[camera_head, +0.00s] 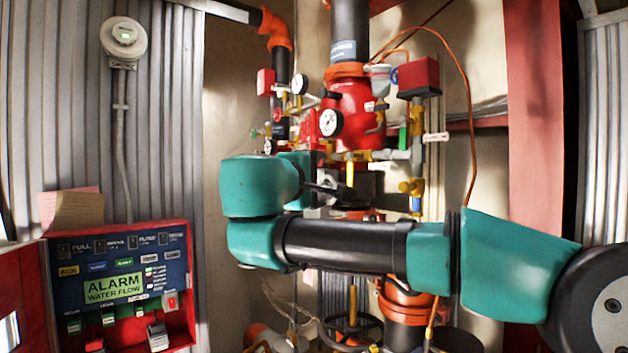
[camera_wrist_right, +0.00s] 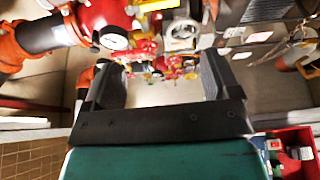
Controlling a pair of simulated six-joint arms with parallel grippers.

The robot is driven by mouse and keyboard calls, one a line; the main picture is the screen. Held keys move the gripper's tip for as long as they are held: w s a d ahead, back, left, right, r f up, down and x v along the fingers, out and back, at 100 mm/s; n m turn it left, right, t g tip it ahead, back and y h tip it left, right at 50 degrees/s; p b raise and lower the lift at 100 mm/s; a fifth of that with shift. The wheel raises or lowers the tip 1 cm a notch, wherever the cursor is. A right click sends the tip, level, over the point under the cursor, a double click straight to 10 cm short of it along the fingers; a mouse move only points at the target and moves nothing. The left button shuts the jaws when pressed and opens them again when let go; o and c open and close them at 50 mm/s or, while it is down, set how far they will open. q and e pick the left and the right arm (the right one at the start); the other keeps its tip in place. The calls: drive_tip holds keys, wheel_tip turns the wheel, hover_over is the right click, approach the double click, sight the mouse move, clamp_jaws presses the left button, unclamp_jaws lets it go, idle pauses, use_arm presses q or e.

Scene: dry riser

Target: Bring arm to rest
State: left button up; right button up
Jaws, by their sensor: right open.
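My right arm crosses the head view from the right, in front of the riser. Its right gripper (camera_head: 338,186) is partly hidden behind my own wrist and points toward the pipework. In the right wrist view the right gripper (camera_wrist_right: 158,70) has its two black fingers wide apart with nothing between them. The red riser valve (camera_head: 352,112) with its gauges stands behind the gripper. It also shows in the right wrist view (camera_wrist_right: 103,18), at the upper left. Whether the gripper touches any pipework cannot be told. My left gripper is not in view.
A red and blue alarm panel (camera_head: 122,285) is at the lower left, with paper notes (camera_head: 75,210) above it. A round grey meter (camera_head: 124,40) hangs on the corrugated wall. A red steel column (camera_head: 535,110) stands at the right. Handwheels and pipes lie below my arm.

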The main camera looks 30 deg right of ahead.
drive_tip(key=shift+s+a, duration=0.2)
drive_tip(key=shift+a, duration=0.1)
